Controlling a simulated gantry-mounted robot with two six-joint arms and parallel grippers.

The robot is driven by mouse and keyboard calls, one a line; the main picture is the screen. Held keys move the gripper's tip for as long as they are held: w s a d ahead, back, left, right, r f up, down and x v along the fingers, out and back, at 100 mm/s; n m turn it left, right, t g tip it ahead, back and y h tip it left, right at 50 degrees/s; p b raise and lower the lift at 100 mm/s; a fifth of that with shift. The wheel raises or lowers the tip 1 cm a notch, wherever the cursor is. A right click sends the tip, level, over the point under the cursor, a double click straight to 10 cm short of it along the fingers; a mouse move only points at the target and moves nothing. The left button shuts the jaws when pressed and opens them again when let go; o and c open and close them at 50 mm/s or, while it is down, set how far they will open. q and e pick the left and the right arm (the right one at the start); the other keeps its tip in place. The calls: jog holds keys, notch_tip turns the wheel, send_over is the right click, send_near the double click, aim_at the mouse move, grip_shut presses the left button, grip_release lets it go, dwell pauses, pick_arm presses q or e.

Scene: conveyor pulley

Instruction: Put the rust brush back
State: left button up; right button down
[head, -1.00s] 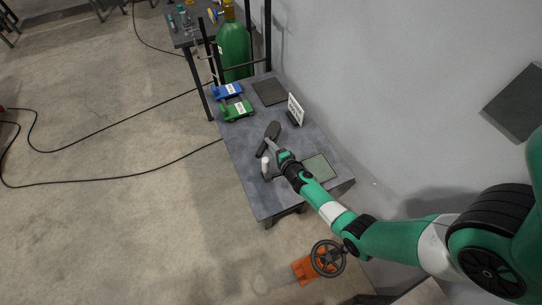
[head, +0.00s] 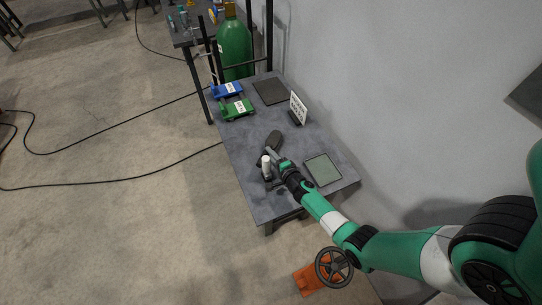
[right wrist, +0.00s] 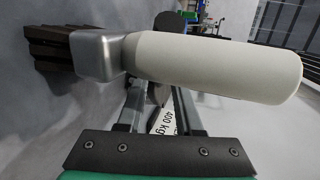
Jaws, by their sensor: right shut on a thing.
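The rust brush (right wrist: 215,65) has a thick off-white handle, a grey metal collar and dark bristles. In the right wrist view it lies across the picture, handle to the right and bristles to the left. My right gripper (right wrist: 160,110) is shut on it; the brush hides the fingertips. In the head view the gripper (head: 272,170) is over the near part of the grey table (head: 245,150), with the pale handle (head: 266,162) showing at its left. I cannot tell whether the brush touches the table. My left gripper is not in view.
A square greenish pad (head: 323,170) lies right of my gripper. A dark rounded object (head: 273,141) lies just beyond it. A white sign (head: 298,107), blue (head: 227,90) and green (head: 238,109) items and a dark mat (head: 270,91) are farther back. A wall borders the right side.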

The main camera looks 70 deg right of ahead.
jog(key=c, duration=0.6)
grip_release()
jog(key=shift+r+p, duration=0.3)
jog(key=shift+p, duration=0.1)
jog(key=p+v, duration=0.2)
jog(key=v, duration=0.3)
jog(key=shift+w+r+p, duration=0.1)
jog(key=shift+p, duration=0.3)
jog(key=p+v, duration=0.1)
jog(key=v, duration=0.6)
jog(key=shift+f, duration=0.2)
